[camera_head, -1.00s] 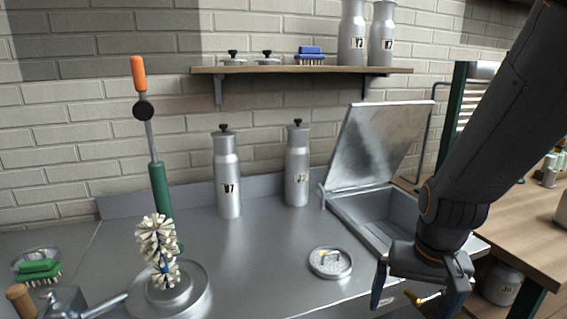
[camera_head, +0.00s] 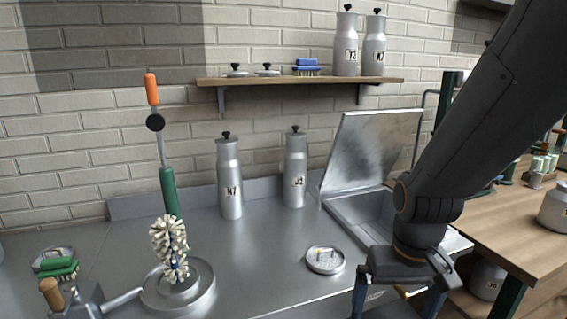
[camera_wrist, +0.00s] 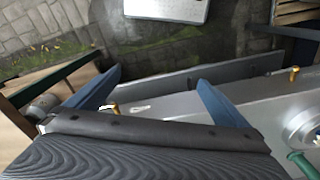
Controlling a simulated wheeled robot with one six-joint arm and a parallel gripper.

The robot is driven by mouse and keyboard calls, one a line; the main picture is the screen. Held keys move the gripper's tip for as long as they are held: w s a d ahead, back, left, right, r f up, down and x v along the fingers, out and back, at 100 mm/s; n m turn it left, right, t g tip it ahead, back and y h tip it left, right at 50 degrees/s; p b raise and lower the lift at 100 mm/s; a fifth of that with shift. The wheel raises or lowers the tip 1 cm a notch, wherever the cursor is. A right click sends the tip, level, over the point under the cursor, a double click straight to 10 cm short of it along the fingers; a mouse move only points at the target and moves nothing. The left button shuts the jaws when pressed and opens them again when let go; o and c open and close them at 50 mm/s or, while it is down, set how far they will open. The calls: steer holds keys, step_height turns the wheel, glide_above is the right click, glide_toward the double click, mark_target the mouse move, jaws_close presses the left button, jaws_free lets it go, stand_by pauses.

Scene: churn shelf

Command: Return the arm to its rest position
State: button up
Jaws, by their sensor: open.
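My gripper (camera_head: 398,300) hangs at the lower right in the head view, over the front edge of the steel counter, below the open steel bin. Its two blue fingers are spread apart and hold nothing. In the wrist view my gripper (camera_wrist: 156,95) also shows open, with the counter's edge and the floor beneath it. My dark arm runs from the upper right down to it.
The steel counter (camera_head: 255,255) carries a brush stand (camera_head: 178,290), two churns (camera_head: 229,180) (camera_head: 294,170), a round dish (camera_head: 325,260) and an open-lidded bin (camera_head: 365,215). A wall shelf (camera_head: 215,82) holds two churns. A wooden table (camera_head: 510,235) stands right.

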step_height(320, 180, up, 12)
steer(key=a+t+p, duration=0.1)
steer(key=p, duration=1.1)
steer(key=shift+a+r+n+t, duration=0.2)
steer(key=shift+r+n+t, duration=0.05)
steer(key=shift+n+t, duration=0.05)
